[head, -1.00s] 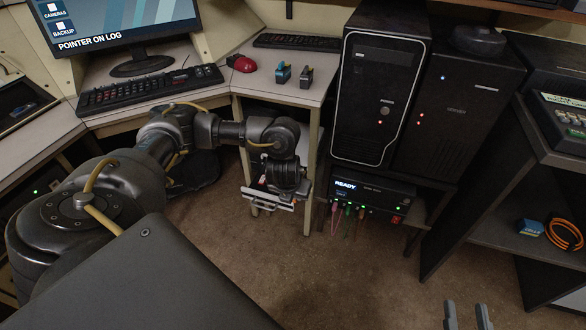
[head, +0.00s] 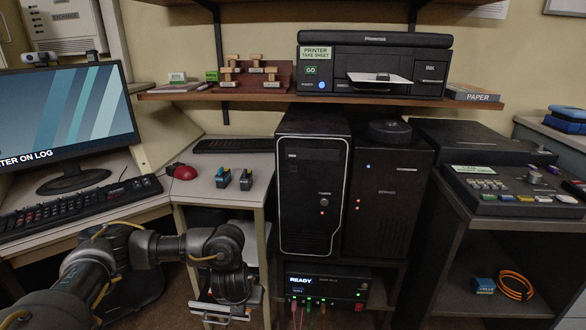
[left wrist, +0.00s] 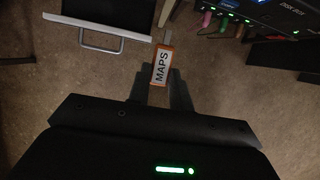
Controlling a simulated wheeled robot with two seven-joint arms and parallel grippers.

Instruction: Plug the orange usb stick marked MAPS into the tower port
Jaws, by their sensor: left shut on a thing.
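The orange usb stick (left wrist: 162,66) has a white label reading MAPS and a metal plug pointing up the picture in the left wrist view. My left gripper (left wrist: 161,80) is shut on it, one finger on each side. In the head view my left wrist hangs low in front of the small side desk, left of the tower; the fingertips and the stick are hidden there. The black tower (head: 312,200) with silver trim stands upright on a low stand. A red light shows on its front; I cannot make out a port clearly. My right gripper is out of view.
A second black tower (head: 384,205) stands against the first. Below is the disk box (head: 328,287) reading READY, with cables in front. Two other usb sticks, one blue (head: 222,178) and one grey (head: 246,181), stand on the desk. A drawer handle (left wrist: 105,38) is close to the stick.

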